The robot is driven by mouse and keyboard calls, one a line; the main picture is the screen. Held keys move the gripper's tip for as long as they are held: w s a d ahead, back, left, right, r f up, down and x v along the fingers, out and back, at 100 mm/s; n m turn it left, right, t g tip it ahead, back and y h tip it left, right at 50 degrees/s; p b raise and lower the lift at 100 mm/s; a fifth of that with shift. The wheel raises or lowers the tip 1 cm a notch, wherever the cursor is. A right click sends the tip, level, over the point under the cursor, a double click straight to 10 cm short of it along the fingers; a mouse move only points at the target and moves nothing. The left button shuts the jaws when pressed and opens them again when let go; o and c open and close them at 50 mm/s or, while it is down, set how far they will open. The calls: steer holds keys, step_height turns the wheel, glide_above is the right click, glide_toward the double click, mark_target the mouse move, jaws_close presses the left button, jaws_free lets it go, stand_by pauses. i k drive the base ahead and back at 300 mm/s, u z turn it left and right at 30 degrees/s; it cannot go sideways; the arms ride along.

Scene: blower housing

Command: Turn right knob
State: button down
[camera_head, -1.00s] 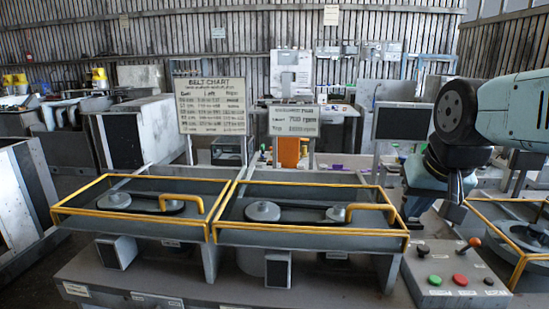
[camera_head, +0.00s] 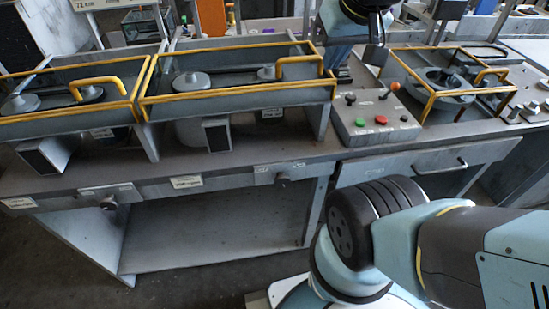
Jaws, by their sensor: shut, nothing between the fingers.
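Two small knobs sit on the bench's front face below the belt housings. The right knob (camera_head: 283,179) is small and dark, on a pale plate under the right belt housing (camera_head: 235,97). My gripper (camera_head: 376,53) is at the top, above and behind the control box, far up from both knobs. It is shut and empty, and its upper part is cut off by the frame edge.
The control box (camera_head: 372,118) on the bench has red and green buttons and an orange-tipped lever. Yellow rails edge the housings. A drawer handle (camera_head: 440,167) juts out at right. Below the knobs is an open shelf bay (camera_head: 215,228). My arm covers the lower right.

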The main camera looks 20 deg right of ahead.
mark_target(283, 180)
steer(key=u, duration=0.4)
steer(key=k, duration=0.9)
